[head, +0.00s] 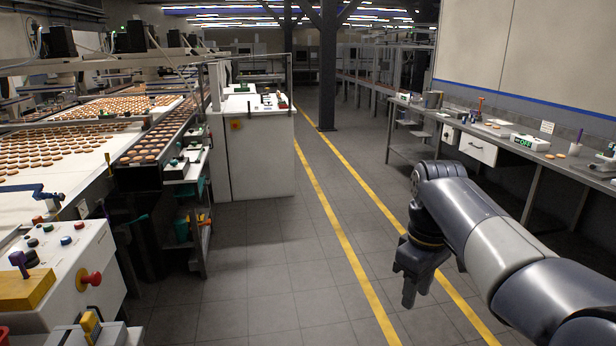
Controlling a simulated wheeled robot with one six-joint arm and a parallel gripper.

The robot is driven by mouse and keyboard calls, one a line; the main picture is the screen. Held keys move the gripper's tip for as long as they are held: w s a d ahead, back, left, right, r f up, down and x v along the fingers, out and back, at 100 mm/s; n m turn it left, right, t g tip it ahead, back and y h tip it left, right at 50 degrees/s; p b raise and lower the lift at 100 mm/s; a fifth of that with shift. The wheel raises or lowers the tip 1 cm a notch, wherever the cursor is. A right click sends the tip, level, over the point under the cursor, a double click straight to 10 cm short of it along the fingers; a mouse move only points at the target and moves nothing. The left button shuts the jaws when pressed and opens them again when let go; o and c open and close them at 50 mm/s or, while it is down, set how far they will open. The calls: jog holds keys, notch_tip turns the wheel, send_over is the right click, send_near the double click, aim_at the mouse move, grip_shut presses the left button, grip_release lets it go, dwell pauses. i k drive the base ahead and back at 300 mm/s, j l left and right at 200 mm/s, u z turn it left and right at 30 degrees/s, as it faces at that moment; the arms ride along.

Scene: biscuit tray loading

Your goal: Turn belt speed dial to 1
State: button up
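A white control panel (62,275) stands at the lower left. It carries a black knob (31,259), several coloured buttons and a large red mushroom button (90,280) on its side. I cannot tell which control is the belt speed dial, and no numbers are readable. My gripper (412,292) hangs pointing down over the floor aisle at the right, well apart from the panel. Its fingers are dark and seen at an angle, so their opening does not show. I see nothing held in it.
Conveyor belts with many biscuits (40,150) run along the left. A white cabinet (250,155) stands beyond them. A workbench (480,135) with small items lines the right wall. The grey floor between the yellow lines (325,210) is clear; a dark column (327,65) stands farther back.

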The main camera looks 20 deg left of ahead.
aim_at(33, 261)
jog(key=i+j+u, duration=0.2)
jog(key=i+u, duration=0.2)
jog(key=i, duration=0.15)
jog(key=i+u, duration=0.4)
jog(key=i, duration=0.15)
jog(key=i+l+u, duration=0.1)
jog(key=i+u, duration=0.3)
jog(key=i, duration=0.15)
jog(key=i+j+u, duration=0.15)
jog(key=i+u, duration=0.7)
jog(key=i+l+u, duration=0.1)
jog(key=i+u, duration=0.15)
jog(key=u, duration=0.2)
jog(key=i+l+u, duration=0.2)
jog(key=i+u, duration=0.8)
jog(key=u, duration=0.2)
jog(key=i+l+u, duration=0.2)
jog(key=u, duration=0.2)
